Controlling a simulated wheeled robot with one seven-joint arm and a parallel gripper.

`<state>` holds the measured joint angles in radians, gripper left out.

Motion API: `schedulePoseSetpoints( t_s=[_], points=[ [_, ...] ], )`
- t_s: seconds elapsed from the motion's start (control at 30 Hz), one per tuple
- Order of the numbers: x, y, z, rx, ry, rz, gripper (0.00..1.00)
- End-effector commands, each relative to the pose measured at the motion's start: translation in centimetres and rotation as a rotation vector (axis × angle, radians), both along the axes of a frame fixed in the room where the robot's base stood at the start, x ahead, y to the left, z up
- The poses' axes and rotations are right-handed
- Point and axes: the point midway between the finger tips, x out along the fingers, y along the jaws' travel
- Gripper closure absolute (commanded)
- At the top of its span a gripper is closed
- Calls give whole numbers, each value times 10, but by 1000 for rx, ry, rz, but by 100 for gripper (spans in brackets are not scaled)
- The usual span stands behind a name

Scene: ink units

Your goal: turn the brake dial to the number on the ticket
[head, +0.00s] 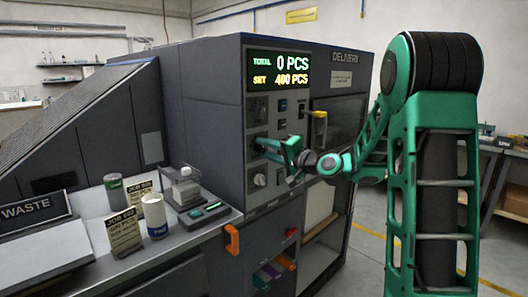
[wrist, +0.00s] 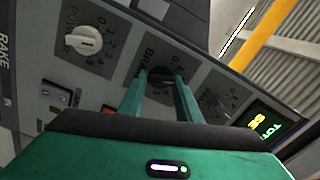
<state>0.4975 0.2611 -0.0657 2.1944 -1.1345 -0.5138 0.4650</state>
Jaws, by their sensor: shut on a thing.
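The brake dial (wrist: 162,73) is a dark round knob on the grey machine panel, with a partly covered "BRAKE" label in the wrist view. My gripper (wrist: 160,84) has one finger on each side of this knob and is shut on it. In the head view my gripper (head: 268,148) reaches the panel and hides the dial. The dial's setting cannot be read, as the fingers cover part of its scale. Two printed cards stand on the side bench, a front one (head: 124,233) and a back one (head: 140,190); their small print is too small to read.
A white knob (wrist: 85,40) with its own numbers sits beside the brake dial. A display (head: 279,70) reads total 0 PCS, set 400 PCS. A yellow handle (head: 318,114) and an orange latch (head: 232,239) stick out. Cans (head: 154,215) stand on the bench.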

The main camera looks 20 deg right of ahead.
Motion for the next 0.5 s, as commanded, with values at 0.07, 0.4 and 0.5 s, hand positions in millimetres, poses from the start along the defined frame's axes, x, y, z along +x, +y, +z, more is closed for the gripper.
schedulePoseSetpoints(
  t_s=[0.07,0.4,0.5],
  points=[
    [0,-2,-2,25,14,-4,91],
    [0,-2,-3,68,31,-4,91],
    [0,-2,-4,68,31,-4,91]
  ],
)
